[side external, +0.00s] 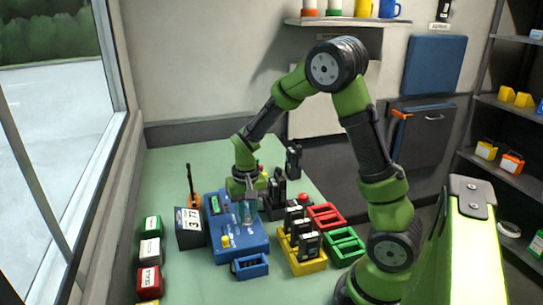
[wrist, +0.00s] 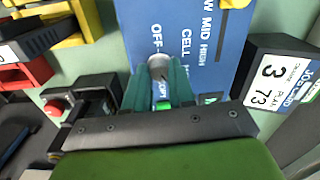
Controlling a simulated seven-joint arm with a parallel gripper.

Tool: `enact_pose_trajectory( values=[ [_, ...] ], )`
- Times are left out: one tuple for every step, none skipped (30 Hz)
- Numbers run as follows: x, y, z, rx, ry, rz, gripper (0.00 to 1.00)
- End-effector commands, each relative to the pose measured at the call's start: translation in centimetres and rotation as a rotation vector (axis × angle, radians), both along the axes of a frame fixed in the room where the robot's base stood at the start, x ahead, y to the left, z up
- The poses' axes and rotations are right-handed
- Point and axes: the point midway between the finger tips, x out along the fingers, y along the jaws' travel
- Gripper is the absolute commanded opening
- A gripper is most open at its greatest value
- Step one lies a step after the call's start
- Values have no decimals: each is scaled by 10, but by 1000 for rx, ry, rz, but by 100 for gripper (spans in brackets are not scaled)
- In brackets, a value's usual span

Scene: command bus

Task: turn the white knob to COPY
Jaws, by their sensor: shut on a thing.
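The blue console (side external: 235,240) stands on the green table, and its printed panel (wrist: 200,30) fills the upper middle of the wrist view. I can read OFF, CELL, MID and HIGH there, and COPY partly between my fingers. My gripper (wrist: 158,78) is shut on the white knob (wrist: 158,61), whose rounded top shows between the green fingertips. The fingers hide the knob's sides, and I cannot tell which label it points to. In the side view my gripper (side external: 246,200) is low over the console and the knob is not clear.
A yellow knob (side external: 225,241) sits on the console. A dark sign (side external: 190,228) reading 3 73 stands beside it. To the right are a yellow tray (side external: 306,268) with several radios, a red tray (side external: 326,215) and a green tray (side external: 345,246). Several small boxes (side external: 150,252) line the left.

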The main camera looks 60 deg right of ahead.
Motion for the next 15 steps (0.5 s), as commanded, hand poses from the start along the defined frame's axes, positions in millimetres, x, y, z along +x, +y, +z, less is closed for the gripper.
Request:
enact_pose_trajectory(
  values=[
    [0,0,1,0,-1,-44,0],
    [0,0,1,1,-1,-72,0],
    [0,0,1,1,-1,-110,0],
    [0,0,1,1,-2,-138,0],
    [0,0,1,2,-1,-165,0],
    [0,0,1,1,-1,-201,0],
    [0,0,1,0,-1,-228,0],
    [0,1,1,0,-1,-254,0],
    [0,1,1,1,-1,-286,0],
    [0,1,1,0,-1,-310,0],
    [0,0,1,1,-1,-333,0],
    [0,0,1,1,-1,-363,0],
    [0,0,1,0,-1,-385,0],
    [0,1,1,1,-1,-404,0],
    [0,1,1,2,-1,-428,0]
  ],
)
